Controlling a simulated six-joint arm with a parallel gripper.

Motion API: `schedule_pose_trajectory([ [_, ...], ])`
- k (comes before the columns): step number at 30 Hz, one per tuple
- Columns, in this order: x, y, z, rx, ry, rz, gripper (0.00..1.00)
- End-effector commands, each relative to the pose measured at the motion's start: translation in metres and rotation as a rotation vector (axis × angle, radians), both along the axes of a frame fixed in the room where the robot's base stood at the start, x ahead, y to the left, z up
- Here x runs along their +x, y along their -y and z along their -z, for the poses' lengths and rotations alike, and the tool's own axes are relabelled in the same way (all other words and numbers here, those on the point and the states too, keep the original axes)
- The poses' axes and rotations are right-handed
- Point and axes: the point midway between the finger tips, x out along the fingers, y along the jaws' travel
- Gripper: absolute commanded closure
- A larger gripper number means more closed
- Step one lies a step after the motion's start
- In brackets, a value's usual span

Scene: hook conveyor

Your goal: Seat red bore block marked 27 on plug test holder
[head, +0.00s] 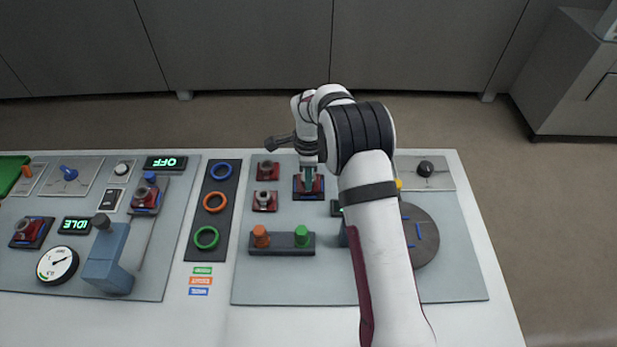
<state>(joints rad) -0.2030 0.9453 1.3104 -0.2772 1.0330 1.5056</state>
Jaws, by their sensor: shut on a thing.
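My gripper (309,179) points down at the upper middle of the right-hand panel, with its fingers shut on a red block (317,185). This block is at a dark square holder (308,198); I cannot tell whether it is fully down in it. Two more red blocks with grey round tops, a far one (268,170) and a nearer one (265,201), stand just left of it. Further red blocks sit in dark holders at the left (145,203) and far left (31,232). No number is readable, and the fingers hide part of the gripped block.
A dark bar with an orange plug (260,236) and a green plug (302,236) stands in front of the gripper. A round dark disc (420,236) lies right, partly behind my arm. Coloured rings (214,202) and a blue-grey lever unit (108,258) are left.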

Motion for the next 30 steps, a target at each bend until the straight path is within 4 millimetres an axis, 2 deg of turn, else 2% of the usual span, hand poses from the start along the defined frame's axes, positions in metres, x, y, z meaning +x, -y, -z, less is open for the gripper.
schedule_pose_trajectory([
  [30, 0.0002, -0.0001, 0.0071, 0.000, 0.000, 0.001, 1.00],
])
